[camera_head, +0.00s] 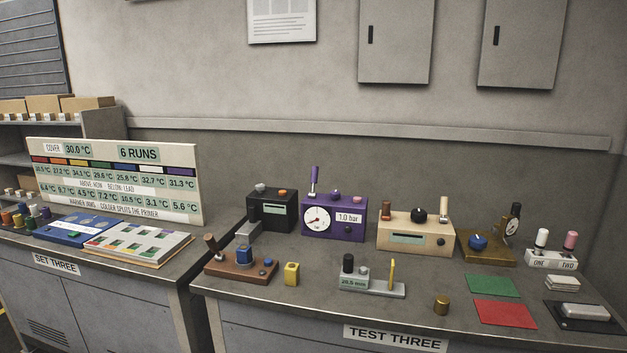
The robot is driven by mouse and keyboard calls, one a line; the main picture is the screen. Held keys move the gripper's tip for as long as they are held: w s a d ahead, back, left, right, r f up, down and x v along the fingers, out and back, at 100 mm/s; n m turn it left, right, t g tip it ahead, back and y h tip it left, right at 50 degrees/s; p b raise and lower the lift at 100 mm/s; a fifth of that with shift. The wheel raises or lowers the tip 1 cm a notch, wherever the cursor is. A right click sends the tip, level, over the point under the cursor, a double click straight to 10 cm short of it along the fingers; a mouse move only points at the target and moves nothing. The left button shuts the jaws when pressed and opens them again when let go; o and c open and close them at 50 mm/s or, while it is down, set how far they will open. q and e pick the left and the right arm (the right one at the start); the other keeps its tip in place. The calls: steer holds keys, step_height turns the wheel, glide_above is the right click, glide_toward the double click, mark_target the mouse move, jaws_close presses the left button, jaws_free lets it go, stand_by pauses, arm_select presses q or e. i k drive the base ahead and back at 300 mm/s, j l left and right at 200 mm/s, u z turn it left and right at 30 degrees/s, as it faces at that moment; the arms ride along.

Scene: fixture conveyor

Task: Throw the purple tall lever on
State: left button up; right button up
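A purple box (345,228) stands at the back of the right bench, with a round white dial (316,221) and a small display reading 1.0 bar on its front. A tall purple lever (314,180) rises from the left part of its top, close to upright. Whether this position is on or off cannot be told. A small dark knob sits on the box's top to the right of the lever. Neither of my grippers shows in the head view.
A black box (272,211) stands left of the purple box, and a cream box (415,231) with a lever stands right. A brown lever block (240,266), a yellow block (291,273) and a grey gauge (371,283) lie in front. The bench's front right holds green and red mats (504,312).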

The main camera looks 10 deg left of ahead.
mark_target(315, 171)
steer(key=i+j, duration=0.15)
steer(key=j, duration=0.25)
steer(key=i+j, duration=0.15)
steer(key=j, duration=0.25)
steer(key=i+j, duration=0.15)
steer(key=j, duration=0.25)
steer(key=i+j, duration=0.15)
steer(key=j, duration=0.25)
steer(key=i+j+z, duration=0.15)
steer(key=j, duration=0.2)
steer(key=z, duration=1.15)
steer(key=k+l, duration=0.05)
